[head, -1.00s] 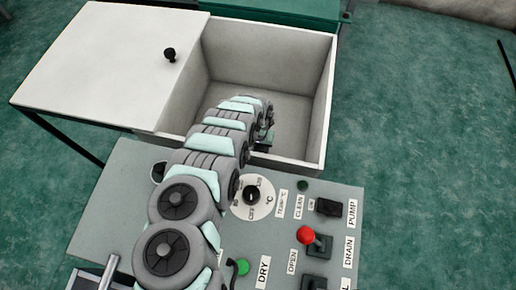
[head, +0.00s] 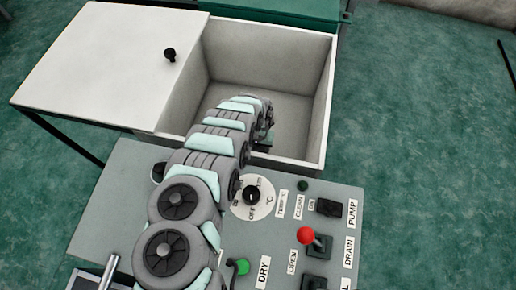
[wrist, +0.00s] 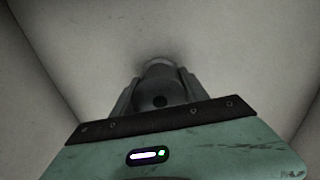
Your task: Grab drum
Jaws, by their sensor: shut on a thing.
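My gripper (wrist: 158,92) shows in the wrist view, with its two dark fingers at either side of a grey rounded part, the drum (wrist: 158,68). The fingers are shut on it. Only its pale curved top edge and a dark round spot show; the rest is hidden by the fingers and my gripper's green body. In the head view my arm reaches down into the open white tank, and my gripper is mostly hidden behind it, low inside. The drum cannot be made out in the head view.
The tank (head: 325,95) has high walls close around my arm. A white lid (head: 95,65) with a black knob (head: 169,54) lies to the left. In front is a grey control panel (head: 120,190) with a dial (head: 251,196), a red-topped lever (head: 306,236) and switches.

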